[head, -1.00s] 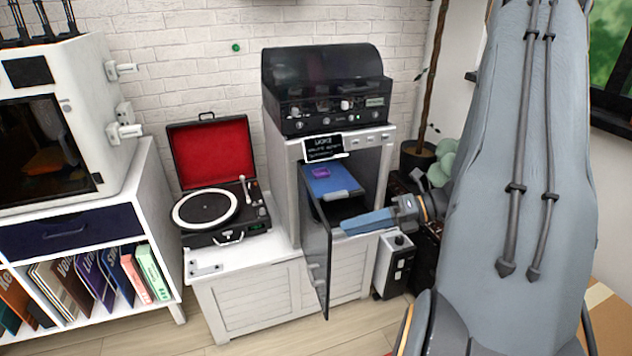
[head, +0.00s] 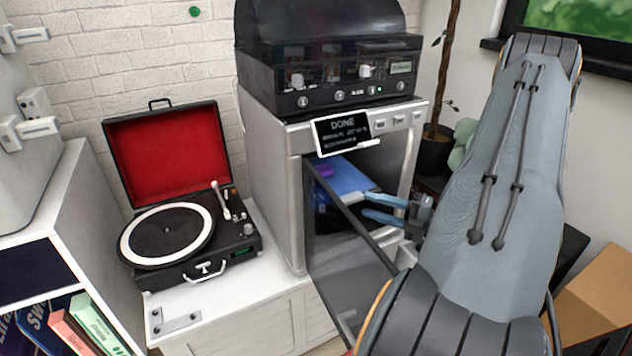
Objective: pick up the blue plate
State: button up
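The blue plate (head: 347,179) lies inside the open chamber of the grey, silver-framed machine (head: 268,190), with a small purple piece (head: 325,171) on it. The machine's door edge and the sign partly hide the plate. My gripper (head: 366,206) has two light blue fingers, spread apart with a gap between them, at the chamber's opening. The fingertips point left and sit just below and right of the plate's near edge. I cannot tell whether they touch it. Nothing shows between the fingers.
The machine's dark glass door (head: 345,265) stands open in front, left of my gripper. A small display (head: 342,133) reading "DONE" hangs above the opening. A record player (head: 180,230) with a red lid stands left on a white cabinet (head: 240,310). A cardboard box (head: 600,290) is at right.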

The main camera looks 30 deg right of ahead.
aim_at(349, 194)
jog(key=shift+w+f, duration=0.2)
jog(key=shift+w, duration=0.2)
jog(key=x, duration=0.2)
jog(key=shift+w+a+r, duration=0.1)
jog(key=shift+w, duration=0.15)
jog(key=x, duration=0.5)
jog(key=shift+w, duration=0.1)
jog(key=shift+d, duration=0.2)
jog(key=shift+c, duration=0.3)
grip_shut()
